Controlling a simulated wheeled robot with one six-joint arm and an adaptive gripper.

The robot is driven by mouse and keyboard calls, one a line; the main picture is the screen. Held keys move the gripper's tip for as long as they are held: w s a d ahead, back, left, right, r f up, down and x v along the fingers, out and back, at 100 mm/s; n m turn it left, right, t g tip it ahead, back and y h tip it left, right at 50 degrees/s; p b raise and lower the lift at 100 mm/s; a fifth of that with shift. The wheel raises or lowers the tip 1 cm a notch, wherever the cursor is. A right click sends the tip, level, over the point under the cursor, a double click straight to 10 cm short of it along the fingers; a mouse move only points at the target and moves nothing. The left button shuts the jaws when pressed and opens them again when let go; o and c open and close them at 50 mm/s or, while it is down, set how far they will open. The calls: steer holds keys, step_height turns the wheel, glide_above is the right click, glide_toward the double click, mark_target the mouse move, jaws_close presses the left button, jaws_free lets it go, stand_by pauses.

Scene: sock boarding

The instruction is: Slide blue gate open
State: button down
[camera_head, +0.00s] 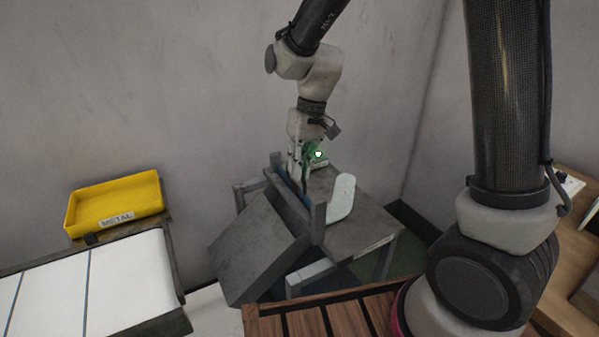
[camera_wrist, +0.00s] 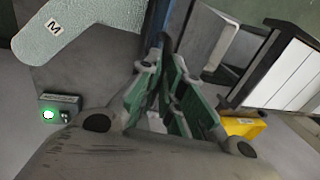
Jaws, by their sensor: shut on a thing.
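The blue gate (camera_head: 292,188) shows as a narrow blue strip between the grey posts of a frame, at the top edge of a tilted grey chute in the head view. My gripper (camera_head: 299,178) points down at the gate from above, its jaws shut on it. In the wrist view the green-padded fingers (camera_wrist: 168,95) stand close together. What lies between them is mostly hidden there. How far the gate is open cannot be told.
A pale foot-shaped board (camera_head: 342,198) stands right of the frame; its M label shows in the wrist view (camera_wrist: 56,27). A small box with a green light (camera_wrist: 60,102) is near. A yellow METAL tray (camera_head: 115,203) and white conveyor (camera_head: 120,275) lie left.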

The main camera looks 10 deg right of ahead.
step_height(320, 180, up, 4)
steer(key=c, duration=1.6)
jaws_free()
steer(key=shift+o, duration=0.2)
steer(key=shift+r, duration=0.1)
step_height(320, 180, up, 12)
steer(key=d, duration=0.2)
steer(key=shift+w+f, duration=0.2)
steer(key=shift+w, duration=0.15)
steer(key=shift+w+d, duration=0.1)
